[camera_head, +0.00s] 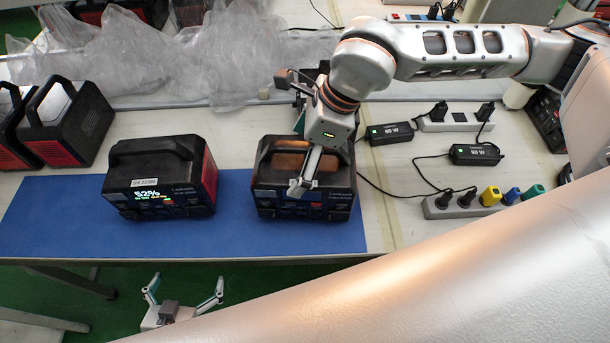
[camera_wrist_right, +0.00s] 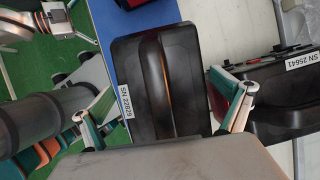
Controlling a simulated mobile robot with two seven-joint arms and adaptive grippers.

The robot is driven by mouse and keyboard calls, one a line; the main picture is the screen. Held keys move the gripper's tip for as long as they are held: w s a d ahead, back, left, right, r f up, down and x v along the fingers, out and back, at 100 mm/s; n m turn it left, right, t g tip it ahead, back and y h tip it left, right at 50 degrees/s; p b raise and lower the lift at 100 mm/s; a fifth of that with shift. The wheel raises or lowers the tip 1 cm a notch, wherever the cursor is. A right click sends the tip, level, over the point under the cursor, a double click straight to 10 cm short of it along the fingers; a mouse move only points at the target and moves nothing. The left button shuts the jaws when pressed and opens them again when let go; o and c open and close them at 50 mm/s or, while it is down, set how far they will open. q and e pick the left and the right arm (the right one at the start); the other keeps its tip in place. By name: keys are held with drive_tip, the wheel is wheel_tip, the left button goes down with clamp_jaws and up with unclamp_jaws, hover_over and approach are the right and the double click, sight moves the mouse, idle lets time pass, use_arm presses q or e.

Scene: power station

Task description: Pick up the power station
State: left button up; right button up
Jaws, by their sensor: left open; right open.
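A black power station (camera_head: 333,192) with a carry handle stands on the blue mat (camera_head: 60,230), under my right gripper (camera_head: 303,150). That gripper is open, with one finger in front of the handle; the other finger is mostly hidden. In the right wrist view a black case with an SN label (camera_wrist_right: 190,60) and its lengthwise handle lies between the spread fingers. A second power station (camera_head: 160,182) with a lit 52% display stands to the left on the mat. My left gripper (camera_head: 185,285) is open and empty, below the table's front edge.
More power stations (camera_head: 75,125) stand at the far left. Clear plastic wrap (camera_head: 200,50) lies along the back. Power strips (camera_head: 465,203), chargers (camera_head: 390,132) and cables lie to the right. Another labelled case (camera_wrist_right: 280,110) is close to one right finger in the wrist view.

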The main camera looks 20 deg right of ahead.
drive_tip(key=shift+w+a+f, duration=0.1)
drive_tip(key=shift+a+f, duration=0.1)
drive_tip(key=shift+f, duration=0.3)
drive_tip(key=shift+f+b, duration=0.25)
drive_tip(key=shift+b, duration=0.15)
idle(0.3)
drive_tip(key=c, duration=1.7)
drive_tip(key=shift+w+r, duration=0.1)
drive_tip(key=shift+r, duration=0.1)
drive_tip(key=shift+c, duration=1)
